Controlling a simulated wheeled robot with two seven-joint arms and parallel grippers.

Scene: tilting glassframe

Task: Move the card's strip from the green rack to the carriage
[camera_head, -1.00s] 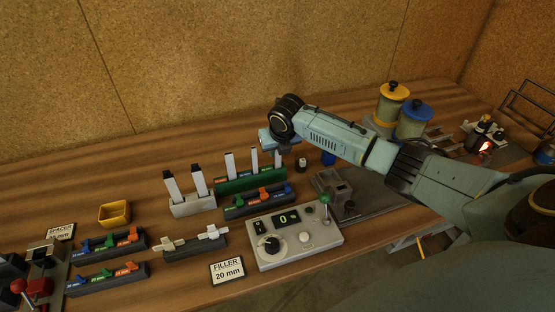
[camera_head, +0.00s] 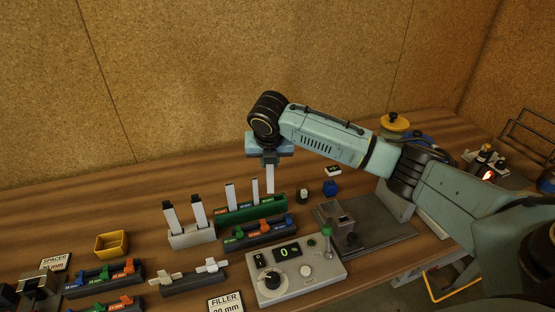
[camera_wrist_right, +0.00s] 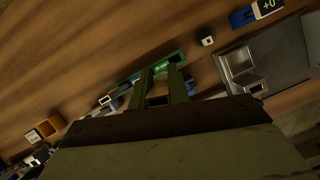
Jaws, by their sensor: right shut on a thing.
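The green rack (camera_head: 240,214) stands mid-table with two pale strips upright in it, one at the left (camera_head: 230,194) and one in the middle (camera_head: 255,190). My right gripper (camera_head: 269,163) is shut on a third pale strip (camera_head: 269,180), upright over the rack's right end. I cannot tell whether its lower end is clear of the rack. In the right wrist view the fingers (camera_wrist_right: 165,85) hide most of the strip. The grey metal carriage (camera_head: 333,215) appears to be the block on the plate to the right. The card (camera_head: 226,303) reads "FILLER 20 mm". My left gripper is out of view.
A pale holder (camera_head: 192,237) with two black-topped strips stands left of the rack. A dark rack of coloured pieces (camera_head: 258,233) and a control box (camera_head: 297,270) lie in front. A small dark bottle (camera_head: 303,196) and a blue item (camera_head: 330,187) stand between rack and carriage.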

